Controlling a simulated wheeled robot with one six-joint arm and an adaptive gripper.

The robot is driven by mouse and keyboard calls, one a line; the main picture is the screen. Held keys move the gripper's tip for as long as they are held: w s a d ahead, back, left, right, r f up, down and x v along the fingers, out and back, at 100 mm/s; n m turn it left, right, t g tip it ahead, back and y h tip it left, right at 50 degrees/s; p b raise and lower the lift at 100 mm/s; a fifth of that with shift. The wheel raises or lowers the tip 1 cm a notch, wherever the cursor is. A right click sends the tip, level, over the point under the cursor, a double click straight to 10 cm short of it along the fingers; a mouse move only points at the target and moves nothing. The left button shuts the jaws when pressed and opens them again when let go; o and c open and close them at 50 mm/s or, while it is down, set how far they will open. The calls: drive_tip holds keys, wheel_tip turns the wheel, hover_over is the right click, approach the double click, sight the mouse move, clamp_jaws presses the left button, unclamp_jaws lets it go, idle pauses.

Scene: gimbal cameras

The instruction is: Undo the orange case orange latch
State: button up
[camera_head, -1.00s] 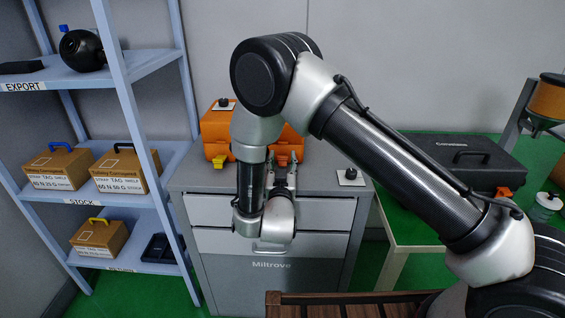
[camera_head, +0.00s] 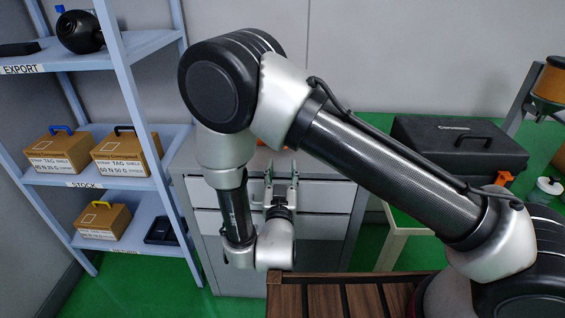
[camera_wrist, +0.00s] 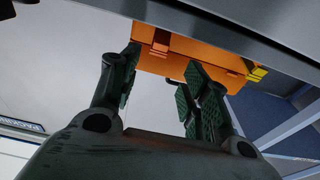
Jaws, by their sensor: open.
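The orange case (camera_wrist: 195,50) sits on the grey drawer cabinet. The wrist view looks tilted, with the case at the top. Its orange latch (camera_wrist: 160,42) shows near the top of my open fingers, with a gap between them and it. A yellow latch (camera_wrist: 257,73) is farther right on the same case. In the head view my arm hides nearly all of the case; only a sliver of orange (camera_head: 286,149) shows. My gripper (camera_head: 281,174) is open and empty in front of the cabinet; its fingers also show in the wrist view (camera_wrist: 162,75). Whether the latch is fastened is unclear.
The drawer cabinet (camera_head: 325,197) stands below my fingers. A shelf rack (camera_head: 135,110) with brown boxes is at left. A wooden slatted surface (camera_head: 340,295) is at front.

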idle(0.3)
drive_tip(key=shift+g, duration=0.8)
drive_tip(key=w, duration=0.1)
drive_tip(key=w+r, duration=0.1)
drive_tip(key=w, duration=0.2)
drive_tip(key=shift+d+r, duration=0.1)
drive_tip(key=shift+r, duration=0.25)
drive_tip(key=w, duration=0.7)
drive_tip(key=shift+w+d, duration=0.1)
drive_tip(key=shift+w, duration=0.3)
drive_tip(key=c, duration=0.9)
drive_tip(key=shift+f+t, duration=0.4)
drive_tip(key=shift+t, duration=0.4)
drive_tip(key=shift+s, duration=0.1)
drive_tip(key=o, duration=0.9)
